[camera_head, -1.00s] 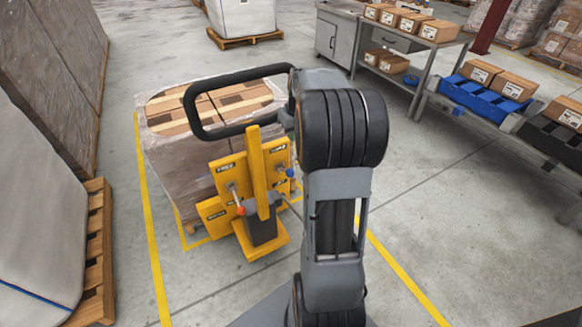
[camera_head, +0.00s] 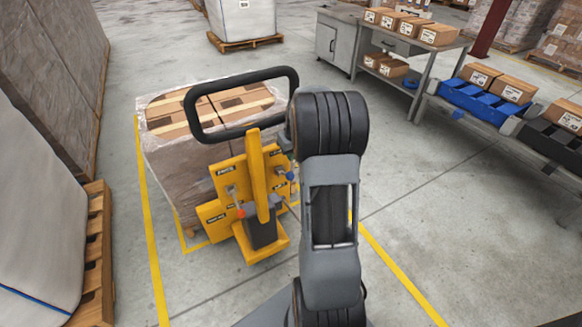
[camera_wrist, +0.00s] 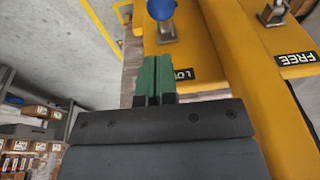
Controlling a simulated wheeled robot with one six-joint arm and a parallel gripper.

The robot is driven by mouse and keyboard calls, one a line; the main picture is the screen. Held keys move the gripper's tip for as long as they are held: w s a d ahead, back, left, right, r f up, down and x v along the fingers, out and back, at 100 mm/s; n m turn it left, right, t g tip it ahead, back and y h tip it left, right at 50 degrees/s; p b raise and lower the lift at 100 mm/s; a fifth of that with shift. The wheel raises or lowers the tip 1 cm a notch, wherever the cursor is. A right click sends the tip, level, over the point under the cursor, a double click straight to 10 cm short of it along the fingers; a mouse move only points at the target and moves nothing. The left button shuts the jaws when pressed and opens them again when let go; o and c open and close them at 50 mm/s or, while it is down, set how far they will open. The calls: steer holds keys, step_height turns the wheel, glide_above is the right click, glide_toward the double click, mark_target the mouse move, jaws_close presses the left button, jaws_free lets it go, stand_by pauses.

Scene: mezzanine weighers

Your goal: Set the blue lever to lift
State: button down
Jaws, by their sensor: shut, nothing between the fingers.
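The blue lever's round knob (camera_head: 291,176) is on the right side of the yellow pallet-truck panel (camera_head: 228,172) in the head view. In the wrist view the blue knob (camera_wrist: 160,9) is at the top edge, on a metal stem above a label partly hidden by my gripper, reading "LO". My gripper (camera_wrist: 153,60) has green fingers, shut and empty, just below the knob's stem in the picture; I cannot tell whether they touch it. An orange-red knob (camera_head: 240,213) is on the panel's left side.
A black loop handle (camera_head: 292,97) rises above the panel. A wrapped pallet load (camera_head: 165,150) stands behind it. A plate marked "FREE" (camera_wrist: 296,58) is at the right in the wrist view. Open floor (camera_head: 440,220) lies to the right.

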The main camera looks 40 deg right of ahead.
mark_target(287, 175)
steer(key=shift+s+a+f, duration=0.15)
steer(key=shift+f, duration=1.2)
steer(key=shift+s+a+f, duration=0.15)
steer(key=shift+f, duration=1.2)
steer(key=shift+f, duration=0.1)
